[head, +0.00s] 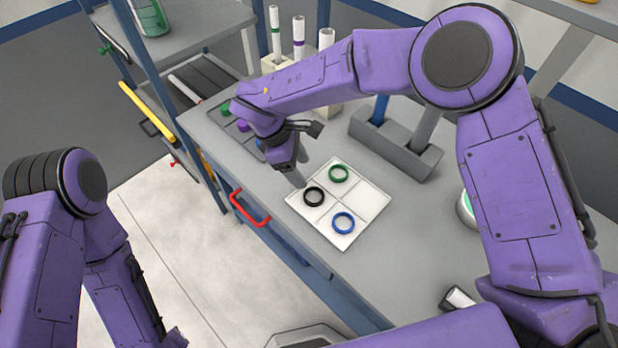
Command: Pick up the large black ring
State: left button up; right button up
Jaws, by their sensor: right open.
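The large black ring (305,202) lies flat in the left compartment of a white divided tray (358,231) on the grey workbench. My right gripper (298,181) points down at the tray's left corner, just up and left of the black ring in the picture. It is open and holds nothing. Its fingers overlap each other from this angle, and I cannot tell their exact height above the tray. My left arm is at the lower left, off the bench, and its gripper is out of the picture.
A green ring (339,181) and a blue ring (335,228) lie in neighbouring compartments; the right one is empty. A grey block (395,143) with upright bars stands behind. Upright pipes stand in a cream holder at the back. A red handle (247,208) juts from the bench front.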

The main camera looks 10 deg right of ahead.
aim_at(318, 198)
jog(key=s+f, duration=0.1)
jog(key=s+d+f+p, duration=0.1)
jog(key=s+f+p, duration=0.1)
jog(key=shift+s+d+f, duration=0.1)
jog(key=shift+s+d, duration=0.2)
jog(key=shift+d, duration=0.1)
jog(key=f, duration=0.1)
jog(key=w+f, duration=0.1)
jog(key=f, duration=0.1)
jog(key=d+f+p, duration=0.1)
jog(key=shift+w+f, duration=0.25)
jog(key=shift+s+r, duration=0.15)
jog(key=shift+s, duration=0.25)
pick_arm(q)
jog(key=s+r, duration=0.1)
jog(key=r, duration=0.1)
jog(key=s+r, duration=0.1)
jog(key=shift+r, duration=0.4)
pick_arm(e)
jog(key=c, duration=0.8)
